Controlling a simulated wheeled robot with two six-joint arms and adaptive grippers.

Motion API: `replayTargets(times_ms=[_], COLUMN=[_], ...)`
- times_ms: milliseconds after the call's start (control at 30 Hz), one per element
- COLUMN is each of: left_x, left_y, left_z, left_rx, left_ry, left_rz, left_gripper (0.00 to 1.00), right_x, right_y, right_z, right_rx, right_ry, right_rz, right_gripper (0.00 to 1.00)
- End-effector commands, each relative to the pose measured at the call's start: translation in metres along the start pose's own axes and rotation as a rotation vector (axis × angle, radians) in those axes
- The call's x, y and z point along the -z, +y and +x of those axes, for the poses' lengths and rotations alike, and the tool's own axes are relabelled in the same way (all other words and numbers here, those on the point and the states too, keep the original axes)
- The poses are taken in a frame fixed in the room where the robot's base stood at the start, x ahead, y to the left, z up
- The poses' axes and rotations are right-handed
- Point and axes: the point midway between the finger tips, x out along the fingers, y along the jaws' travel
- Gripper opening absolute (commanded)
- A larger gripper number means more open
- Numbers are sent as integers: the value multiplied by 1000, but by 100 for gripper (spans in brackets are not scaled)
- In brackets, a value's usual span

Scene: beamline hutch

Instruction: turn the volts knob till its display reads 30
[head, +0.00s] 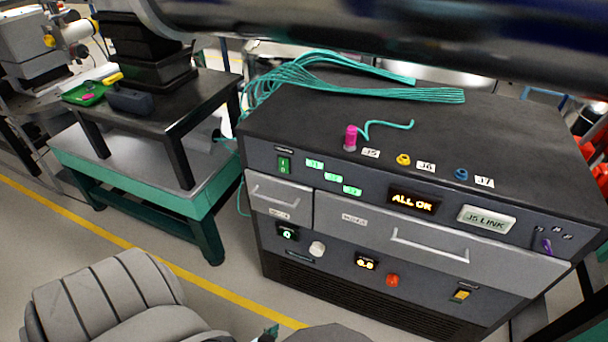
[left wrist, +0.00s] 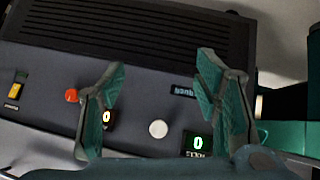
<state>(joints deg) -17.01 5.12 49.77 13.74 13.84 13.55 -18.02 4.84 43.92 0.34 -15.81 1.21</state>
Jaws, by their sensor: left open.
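The dark cabinet (head: 330,268) has a white knob (head: 317,248) low on its front, beside a green-lit display (head: 287,232). In the left wrist view, upside down, the white knob (left wrist: 158,128) lies between my open fingers, apart from both. The green display (left wrist: 197,142) there reads 0; its small label is too blurred to read surely. An orange display (head: 367,262) and a red knob (head: 392,280) sit to the right. My left gripper (left wrist: 161,62) is open and empty in front of the panel. In the head view only its teal tip (head: 270,331) shows at the bottom edge. My right gripper is not in view.
Above the knobs are grey drawers with bar handles (head: 430,247) and an ALL OK display (head: 413,202). A yellow switch (head: 460,295) is at the lower right. Cables (head: 330,85) lie on the cabinet top. Open floor (head: 225,285) lies in front, left of the cabinet.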

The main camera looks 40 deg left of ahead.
Motion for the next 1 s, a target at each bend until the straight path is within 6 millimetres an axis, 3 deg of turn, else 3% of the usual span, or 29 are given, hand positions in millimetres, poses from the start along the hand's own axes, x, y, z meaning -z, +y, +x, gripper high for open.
replayTargets(times_ms=[33,100,233,433,700,800,1000], left_x=[6,47,99,136,188,205,222], left_y=[-1,3,0,-1,-1,0,0], left_z=[42,56,52,50,105,123,139], left_rx=[-38,-99,-190,-229,-228,-228,-226], left_ry=[157,376,657,761,758,757,753], left_rz=[-107,-266,-471,-546,-540,-541,-539], left_gripper=[57,57,57,57,57,57,57], right_x=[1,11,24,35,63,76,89], right_y=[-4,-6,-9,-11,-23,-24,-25], right_z=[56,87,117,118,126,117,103], right_rx=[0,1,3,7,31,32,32], right_ry=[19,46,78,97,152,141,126], right_rz=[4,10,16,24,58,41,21], right_gripper=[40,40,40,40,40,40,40])
